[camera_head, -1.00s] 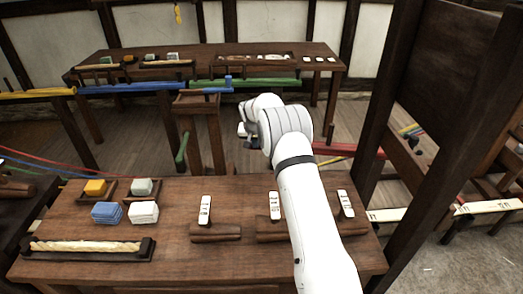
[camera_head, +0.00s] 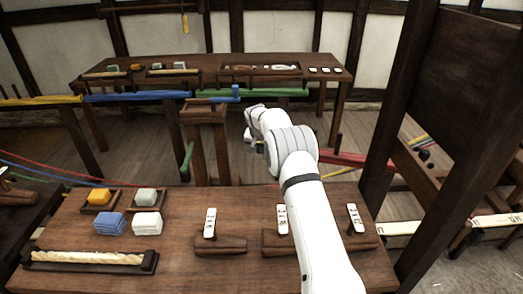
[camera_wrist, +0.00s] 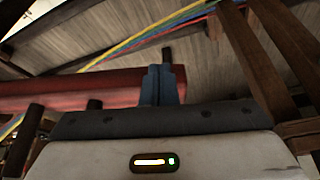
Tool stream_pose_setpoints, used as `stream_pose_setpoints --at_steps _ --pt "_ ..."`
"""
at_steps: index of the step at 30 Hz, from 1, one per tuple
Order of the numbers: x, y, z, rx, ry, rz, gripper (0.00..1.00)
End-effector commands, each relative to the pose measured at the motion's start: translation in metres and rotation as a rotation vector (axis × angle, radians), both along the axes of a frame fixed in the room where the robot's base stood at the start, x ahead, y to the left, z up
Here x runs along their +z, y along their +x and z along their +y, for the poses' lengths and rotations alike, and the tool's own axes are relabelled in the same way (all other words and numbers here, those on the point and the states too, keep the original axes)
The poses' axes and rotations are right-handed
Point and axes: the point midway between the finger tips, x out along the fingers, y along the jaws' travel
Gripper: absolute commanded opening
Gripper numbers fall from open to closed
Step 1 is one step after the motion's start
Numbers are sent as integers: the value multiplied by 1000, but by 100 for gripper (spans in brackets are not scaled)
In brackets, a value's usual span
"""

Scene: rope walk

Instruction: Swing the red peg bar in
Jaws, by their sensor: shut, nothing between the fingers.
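The red peg bar (camera_head: 352,158) shows in the head view to the right of my arm, running behind the arm, which hides part of it. In the wrist view the red bar (camera_wrist: 75,90) crosses from the left edge to the fingers, with dark upright pegs beside it. My gripper (camera_head: 252,143) is small and partly hidden by my wrist in the head view. In the wrist view my gripper (camera_wrist: 161,83) has its blue-grey fingers together and empty, in front of the bar's right end. I cannot tell whether they touch the bar.
A blue bar (camera_head: 135,97), a green bar (camera_head: 265,92) and a yellow bar (camera_head: 40,101) lie beyond the near bench (camera_head: 185,205). Dark timber posts (camera_head: 390,150) stand close on the right. Coloured ropes (camera_wrist: 150,38) run across the wrist view.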

Motion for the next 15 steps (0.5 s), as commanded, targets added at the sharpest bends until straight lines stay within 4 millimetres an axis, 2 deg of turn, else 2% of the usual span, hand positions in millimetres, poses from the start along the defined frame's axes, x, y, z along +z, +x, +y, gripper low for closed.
stream_pose_setpoints --at_steps 4,6,15 --pt "-6 -18 9 2 1 -1 0" --pt "17 -23 12 1 2 -7 0" --pt "74 -45 19 2 1 -2 0"
